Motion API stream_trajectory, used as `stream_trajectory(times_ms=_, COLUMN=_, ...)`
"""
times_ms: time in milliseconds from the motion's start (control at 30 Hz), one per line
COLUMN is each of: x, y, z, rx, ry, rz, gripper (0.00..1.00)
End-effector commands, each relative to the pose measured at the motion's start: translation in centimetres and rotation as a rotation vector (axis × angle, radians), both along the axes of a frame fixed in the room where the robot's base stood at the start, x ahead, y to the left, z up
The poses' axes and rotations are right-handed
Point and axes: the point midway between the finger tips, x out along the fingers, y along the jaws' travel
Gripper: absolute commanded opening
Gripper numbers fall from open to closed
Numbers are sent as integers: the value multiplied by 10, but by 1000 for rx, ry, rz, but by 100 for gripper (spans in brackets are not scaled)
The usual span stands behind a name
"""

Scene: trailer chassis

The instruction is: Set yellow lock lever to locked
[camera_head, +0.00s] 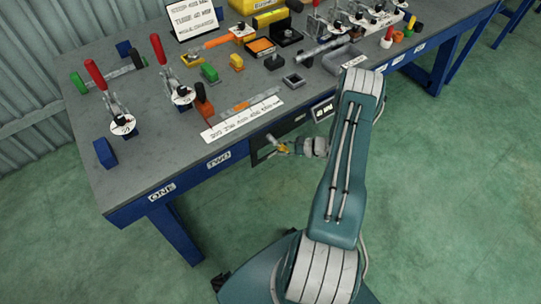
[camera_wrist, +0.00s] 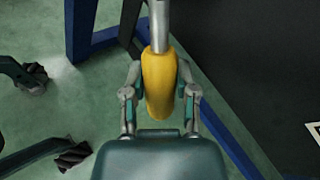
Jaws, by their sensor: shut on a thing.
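The yellow lock lever (camera_wrist: 159,85) stands between the two fingers of my gripper (camera_wrist: 160,95) in the wrist view, with a grey metal rod (camera_wrist: 160,25) running up from its far end. My gripper is shut on the yellow part, one finger on each side. In the head view, my gripper (camera_head: 285,148) is at the front side of the workbench, below the tabletop edge, by a dark panel. A small bit of the yellow lever (camera_head: 283,149) shows there, and the rest is hidden by the gripper. I cannot tell the lever's lock position.
The workbench (camera_head: 150,120) holds red-handled clamps (camera_head: 96,75), colored blocks and a grey tray (camera_head: 343,58). Blue bench legs (camera_wrist: 80,25) and a dark panel (camera_wrist: 265,70) are close to my gripper. Green floor (camera_head: 450,200) is clear at the right.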

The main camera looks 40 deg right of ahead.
Motion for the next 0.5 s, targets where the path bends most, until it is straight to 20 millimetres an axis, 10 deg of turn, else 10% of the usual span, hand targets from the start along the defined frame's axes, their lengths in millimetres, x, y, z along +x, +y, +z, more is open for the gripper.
stream_trajectory(times_ms=500, x=2, y=-26, z=30, rx=-493, ry=-20, rz=2, gripper=0)
